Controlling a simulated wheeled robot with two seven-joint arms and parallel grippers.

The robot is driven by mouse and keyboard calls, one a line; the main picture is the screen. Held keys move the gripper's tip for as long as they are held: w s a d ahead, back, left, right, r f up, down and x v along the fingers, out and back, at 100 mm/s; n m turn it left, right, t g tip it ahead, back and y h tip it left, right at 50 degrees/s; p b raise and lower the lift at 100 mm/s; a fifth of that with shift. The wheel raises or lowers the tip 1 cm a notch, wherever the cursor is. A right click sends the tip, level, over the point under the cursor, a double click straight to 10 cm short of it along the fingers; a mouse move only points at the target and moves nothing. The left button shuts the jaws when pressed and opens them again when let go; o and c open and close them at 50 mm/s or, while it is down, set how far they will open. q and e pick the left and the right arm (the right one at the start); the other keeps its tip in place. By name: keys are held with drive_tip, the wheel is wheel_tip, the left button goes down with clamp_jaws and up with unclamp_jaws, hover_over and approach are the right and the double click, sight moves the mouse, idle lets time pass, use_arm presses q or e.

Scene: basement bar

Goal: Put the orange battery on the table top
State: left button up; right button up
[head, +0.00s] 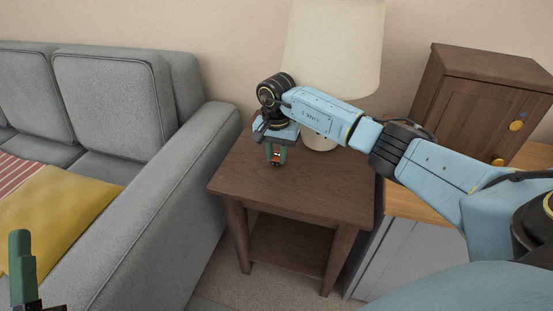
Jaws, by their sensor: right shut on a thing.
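The orange battery (275,158) is a small orange and dark thing between the green fingers of my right gripper (276,154). My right gripper is shut on it and points down over the far left part of the brown wooden side table (310,190). The battery is at or just above the table top; I cannot tell whether it touches. My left gripper (23,268) shows only in part at the bottom left corner, with one green finger upright, so its opening cannot be judged.
A lamp (333,50) with a cream shade stands at the back of the table, close to my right arm. A grey sofa (150,190) with a yellow cushion (55,212) is on the left. A wooden cabinet (470,100) is at the right. The table's front is clear.

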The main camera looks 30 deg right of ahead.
drive_tip(key=shift+f, duration=0.4)
drive_tip(key=shift+f, duration=0.1)
drive_tip(key=o, duration=1)
